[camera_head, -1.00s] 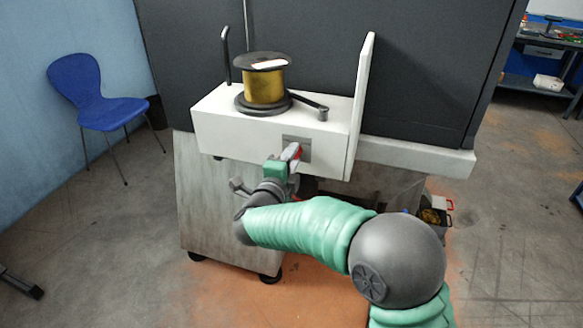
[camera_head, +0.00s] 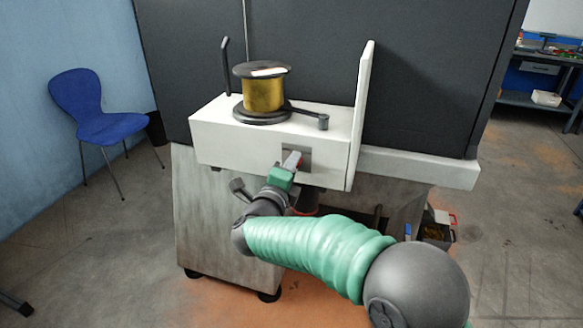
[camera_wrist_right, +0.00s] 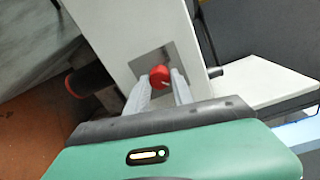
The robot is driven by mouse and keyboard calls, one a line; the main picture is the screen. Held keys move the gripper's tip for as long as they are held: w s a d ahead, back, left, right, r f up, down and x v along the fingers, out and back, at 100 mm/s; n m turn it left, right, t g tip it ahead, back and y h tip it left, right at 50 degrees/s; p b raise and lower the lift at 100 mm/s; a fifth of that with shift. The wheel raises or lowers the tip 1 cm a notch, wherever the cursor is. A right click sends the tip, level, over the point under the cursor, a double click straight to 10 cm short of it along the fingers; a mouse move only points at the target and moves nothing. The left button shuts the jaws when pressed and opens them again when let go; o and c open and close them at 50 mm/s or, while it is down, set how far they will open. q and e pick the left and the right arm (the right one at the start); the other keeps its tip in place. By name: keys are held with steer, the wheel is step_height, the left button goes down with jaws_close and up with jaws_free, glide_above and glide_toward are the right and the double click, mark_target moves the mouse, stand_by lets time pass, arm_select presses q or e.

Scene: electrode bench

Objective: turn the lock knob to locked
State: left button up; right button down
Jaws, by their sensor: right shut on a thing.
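The red lock knob (camera_head: 299,160) sits on a grey square plate (camera_head: 304,152) on the front face of the white box. In the right wrist view the round red knob (camera_wrist_right: 159,76) lies between my two grey fingers, in front of its plate (camera_wrist_right: 172,57). My right gripper (camera_head: 293,161) is shut on the knob, its green body just below and tilted. The fingers hide part of the knob in the head view, and I cannot read its lock position. My left gripper is not in view.
The white box (camera_head: 230,139) carries a golden spool (camera_head: 263,95) and a black crank arm (camera_head: 304,114). A white upright panel (camera_head: 362,115) stands close on the right. A grey lever (camera_head: 239,188) juts out below the box. A blue chair (camera_head: 95,112) stands at the left.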

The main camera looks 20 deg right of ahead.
steer(key=c, duration=1.5)
jaws_free()
steer(key=shift+d, duration=0.1)
steer(key=o, duration=0.4)
steer(key=shift+w+f, duration=0.1)
steer(key=shift+w, duration=0.05)
steer(key=f+p+v, duration=0.1)
steer(key=p+v, duration=0.1)
steer(key=v, duration=1.5)
steer(key=shift+r, duration=0.4)
steer(key=shift+d, duration=0.1)
